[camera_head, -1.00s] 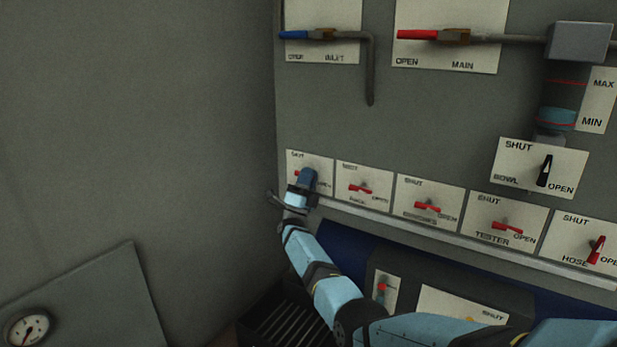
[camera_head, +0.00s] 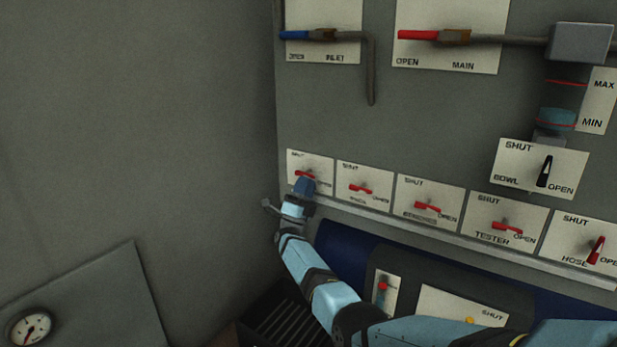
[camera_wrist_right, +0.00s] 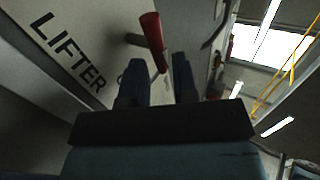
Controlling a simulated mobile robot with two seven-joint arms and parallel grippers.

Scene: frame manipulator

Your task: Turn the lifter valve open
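The lifter valve is the leftmost red handle (camera_head: 305,174) in the row on the panel. It lies nearly level, slightly tilted, on a white plate (camera_head: 323,160) marked SHUT at the upper left. My right gripper (camera_head: 304,186) is just below the handle and hides the lower part of the plate. In the right wrist view the red handle (camera_wrist_right: 152,40) points toward the gap between the two fingers of my right gripper (camera_wrist_right: 157,70), beside the LIFTER lettering. The fingers are apart; whether they touch the handle cannot be told. My left gripper is not in view.
More red-handled valves, such as the neighbouring one (camera_head: 361,188), run to the right. A ledge (camera_head: 430,234) runs beneath the row. A bent pipe (camera_head: 371,75) hangs above. A grey wall (camera_head: 140,130) is at the left, with open space before it.

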